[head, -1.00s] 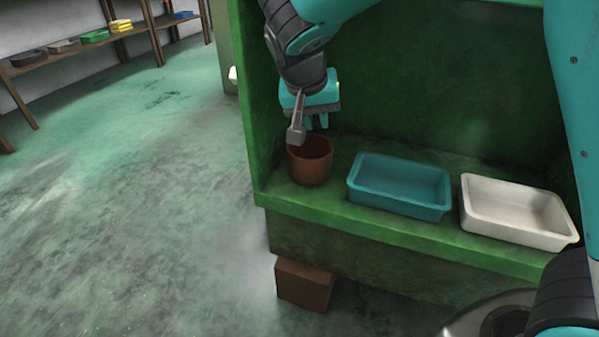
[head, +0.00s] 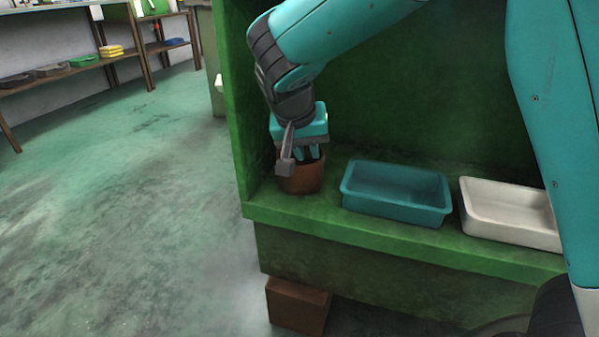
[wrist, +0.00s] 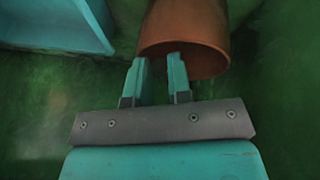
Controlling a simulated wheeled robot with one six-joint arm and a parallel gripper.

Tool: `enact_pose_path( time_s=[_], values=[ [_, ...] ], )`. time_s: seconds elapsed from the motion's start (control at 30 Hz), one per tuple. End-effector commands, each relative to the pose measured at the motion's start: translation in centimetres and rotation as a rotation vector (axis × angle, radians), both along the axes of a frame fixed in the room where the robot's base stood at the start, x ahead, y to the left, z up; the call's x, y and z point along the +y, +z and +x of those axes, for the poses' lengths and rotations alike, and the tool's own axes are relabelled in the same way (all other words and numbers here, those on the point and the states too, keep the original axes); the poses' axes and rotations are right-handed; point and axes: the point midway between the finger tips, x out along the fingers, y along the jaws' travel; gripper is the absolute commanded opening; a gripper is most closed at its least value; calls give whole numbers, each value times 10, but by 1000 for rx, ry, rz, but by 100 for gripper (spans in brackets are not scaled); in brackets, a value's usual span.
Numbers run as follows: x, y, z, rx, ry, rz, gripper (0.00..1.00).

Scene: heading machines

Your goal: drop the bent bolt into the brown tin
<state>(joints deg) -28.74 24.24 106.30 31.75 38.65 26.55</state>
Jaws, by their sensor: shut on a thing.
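The brown tin (head: 306,181) stands upright at the left end of the green shelf, and it also shows in the wrist view (wrist: 190,22). My gripper (head: 311,153) points down over the tin's mouth, its fingers low at the rim. In the wrist view the two fingertips (wrist: 159,62) overlap the tin's near edge, with a narrow gap between them. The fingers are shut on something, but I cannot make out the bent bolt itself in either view. The inside of the tin is mostly hidden behind my gripper and wrist.
A teal tray (head: 397,212) sits right of the tin, and a white tray (head: 510,235) farther right. Both look empty. The green side wall (head: 237,110) stands close left of the tin. A brown block (head: 298,307) is on the floor below.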

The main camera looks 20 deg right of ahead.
Motion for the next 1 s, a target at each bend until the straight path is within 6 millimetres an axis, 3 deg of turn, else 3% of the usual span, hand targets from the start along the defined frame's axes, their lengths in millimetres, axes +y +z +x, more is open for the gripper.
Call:
enact_pose_path(
  time_s=[0.03, 0.13, 0.4, 0.53, 0.67, 1.0],
  values=[
    [0, 0, 0, 0, 0, 0, 26],
    [0, 0, 0, 0, 0, 0, 49],
    [0, 1, 0, 0, 0, 0, 49],
    [3, 11, -2, -1, 2, 1, 49],
    [10, 34, -9, -2, 2, 2, 49],
    [38, 114, -33, -2, 4, 2, 49]
  ],
)
